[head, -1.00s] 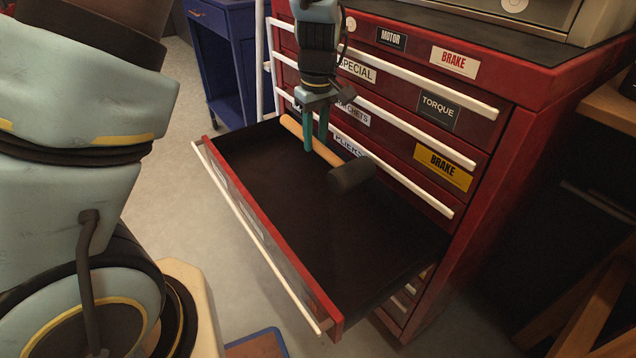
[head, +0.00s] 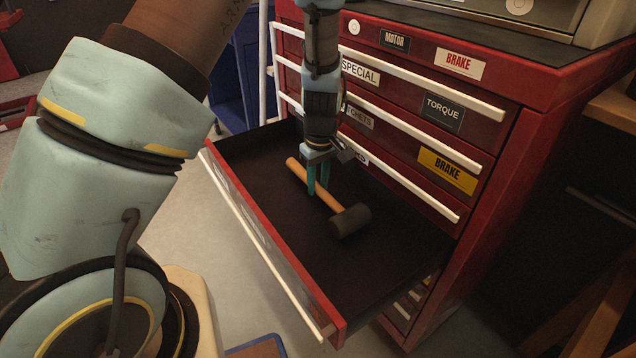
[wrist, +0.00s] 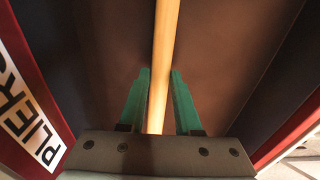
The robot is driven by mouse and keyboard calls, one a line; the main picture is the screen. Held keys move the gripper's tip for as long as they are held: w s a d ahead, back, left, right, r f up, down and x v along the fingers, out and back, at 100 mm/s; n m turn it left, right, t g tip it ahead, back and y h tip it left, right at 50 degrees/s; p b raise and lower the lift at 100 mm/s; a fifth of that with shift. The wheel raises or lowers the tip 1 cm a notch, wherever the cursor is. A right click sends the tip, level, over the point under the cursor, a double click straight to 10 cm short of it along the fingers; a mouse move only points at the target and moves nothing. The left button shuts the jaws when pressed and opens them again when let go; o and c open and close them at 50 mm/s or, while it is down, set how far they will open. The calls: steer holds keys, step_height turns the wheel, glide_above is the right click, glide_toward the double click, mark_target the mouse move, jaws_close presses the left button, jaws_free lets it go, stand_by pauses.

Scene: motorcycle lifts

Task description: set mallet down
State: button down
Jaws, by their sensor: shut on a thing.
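The mallet has a wooden handle (head: 325,198) and a dark head (head: 350,220). My gripper (head: 318,190) points down into the open drawer (head: 400,250) and is shut on the handle, with the head toward the lower right. The mallet is low inside the drawer; I cannot tell whether it touches the drawer floor. In the wrist view the handle (wrist: 163,60) runs between the two green fingers (wrist: 160,100). The head is out of that view.
The red tool cabinet (head: 500,170) stands behind the drawer, its closed drawers with white handles close to my arm. The drawer's front wall (head: 255,235) is on the left. The drawer floor around the mallet is bare.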

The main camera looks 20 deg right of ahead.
mark_target(320, 187)
steer(key=shift+f, duration=0.1)
steer(key=c, duration=0.6)
jaws_free()
step_height(320, 187, up, 12)
steer(key=p, duration=0.1)
steer(key=shift+s, duration=0.35)
steer(key=s+a+r+m, duration=0.1)
steer(key=a+r, duration=0.2)
steer(key=a, duration=1.2)
steer(key=s+a+r+m+t, duration=0.1)
steer(key=a+r+m, duration=0.1)
steer(key=a, duration=1.4)
steer(key=shift+a+r, duration=0.25)
steer(key=shift+r, duration=0.35)
steer(key=shift+s, duration=0.1)
